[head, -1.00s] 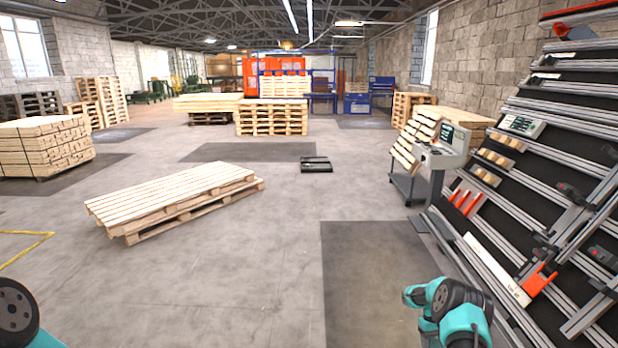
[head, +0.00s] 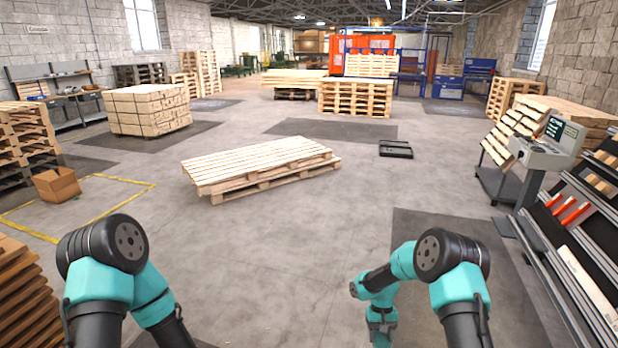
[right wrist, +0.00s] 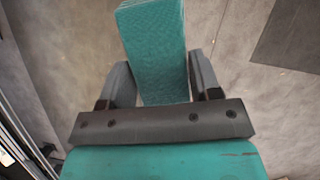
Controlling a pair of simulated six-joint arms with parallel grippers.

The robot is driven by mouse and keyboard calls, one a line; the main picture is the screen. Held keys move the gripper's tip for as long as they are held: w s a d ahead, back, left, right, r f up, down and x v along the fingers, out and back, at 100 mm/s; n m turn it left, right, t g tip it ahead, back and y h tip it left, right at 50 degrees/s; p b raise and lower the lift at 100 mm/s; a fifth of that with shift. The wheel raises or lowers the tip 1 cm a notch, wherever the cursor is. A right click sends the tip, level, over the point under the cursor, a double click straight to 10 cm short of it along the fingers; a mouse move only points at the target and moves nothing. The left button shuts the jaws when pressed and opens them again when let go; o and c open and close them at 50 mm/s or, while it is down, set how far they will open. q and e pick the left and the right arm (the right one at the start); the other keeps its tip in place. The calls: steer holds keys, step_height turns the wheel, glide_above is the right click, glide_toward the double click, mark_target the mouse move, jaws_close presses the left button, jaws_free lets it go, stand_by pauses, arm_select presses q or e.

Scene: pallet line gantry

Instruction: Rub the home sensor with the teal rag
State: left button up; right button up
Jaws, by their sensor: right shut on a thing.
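My right gripper (right wrist: 160,82) is shut on the teal rag (right wrist: 155,40), a thick textured teal block that sticks out beyond the two dark fingers in the right wrist view. The rag is held in the air over grey floor. In the head view my right arm reaches forward at the lower right, and the rag cannot be made out there. My left arm shows at the lower left, but its gripper is below the frame. I cannot pick out the home sensor in either view.
A slanted rack with rails (head: 561,230) stands at the right edge, beside a grey control console (head: 548,150). A low pallet stack (head: 262,168) lies mid-floor. A cardboard box (head: 56,185) sits at left near yellow floor lines. Floor between my arms is clear.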

steer(key=a, duration=0.1)
steer(key=s+a, duration=0.1)
steer(key=shift+a+r, duration=0.3)
steer(key=shift+w+d, duration=0.1)
stand_by(1.1)
